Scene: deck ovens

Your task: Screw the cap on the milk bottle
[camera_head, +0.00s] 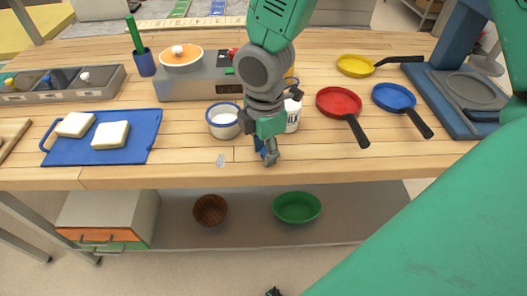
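The white milk bottle (293,118) stands upright on the wooden table, its dark lettering partly in view. My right gripper (266,155) points down just in front and to the left of it and hides part of it. A small blue thing (258,144) shows at the fingers; it may be the cap, but it is mostly hidden. I cannot tell whether the fingers are closed on it. The top of the bottle is hard to make out behind the gripper. My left gripper is not clearly in view.
A white bowl with a blue rim (223,122) stands left of the gripper. Red (338,101) and blue (394,97) pans lie to the right. A blue board (75,152) with bread lies left. A grey stove (205,86) is behind. The table's front edge is close.

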